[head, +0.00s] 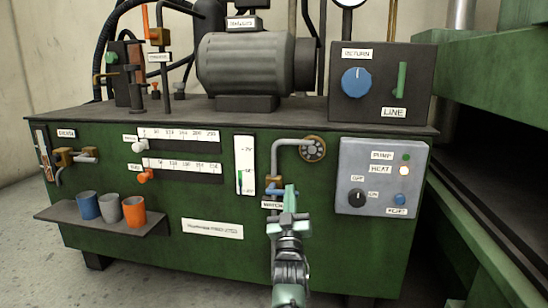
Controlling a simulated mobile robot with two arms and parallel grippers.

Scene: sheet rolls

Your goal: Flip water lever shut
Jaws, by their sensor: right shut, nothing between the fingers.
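The water valve (271,181) sits on the green cabinet front, below a bent grey pipe (275,157). A small blue lever (273,191) lies across it, roughly level, above a white label that seems to read WATER (271,205). My right gripper (290,189) is shut and empty, with its fingers pointing up in front of the valve. The fingers cover part of the lever and the label's right end. I cannot tell whether they touch the lever. My left gripper is not in view.
A grey switch panel (382,160) is close on the right. A brass handwheel (313,149) sits above the gripper. A white gauge strip (245,151) is to the left. A shelf (72,217) with blue, grey and orange cups juts out at the lower left. Green machinery stands at far right.

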